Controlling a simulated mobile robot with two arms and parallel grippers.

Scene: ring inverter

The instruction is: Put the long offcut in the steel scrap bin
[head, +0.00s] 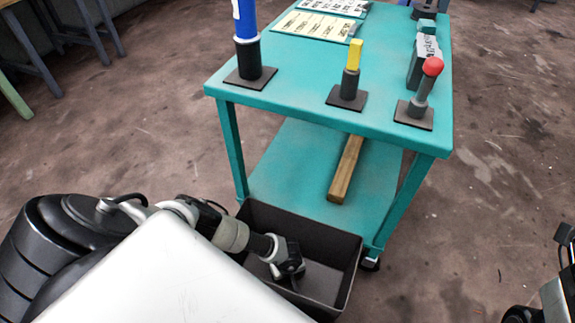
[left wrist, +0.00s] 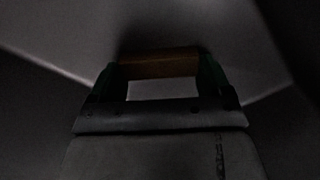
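A dark open-topped bin (head: 340,258) stands on the floor against the near side of the teal cart. My left gripper (head: 290,268) is inside the bin, pointing down. In the left wrist view a brown, wood-like piece (left wrist: 160,63) spans the gap between its two fingertips, touching both. That view is very dark, and the piece's ends are hidden. A long wooden piece (head: 346,170) lies on the cart's lower shelf. I cannot tell which piece is the long offcut. Parts of my right arm show at the right edge; its fingers cannot be made out.
The teal cart (head: 310,95) carries a blue cylinder (head: 246,22), a yellow-topped post (head: 352,70), a red-knobbed post (head: 426,85), a grey block (head: 424,60) and label cards (head: 320,26) on top. The floor right of the cart is clear.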

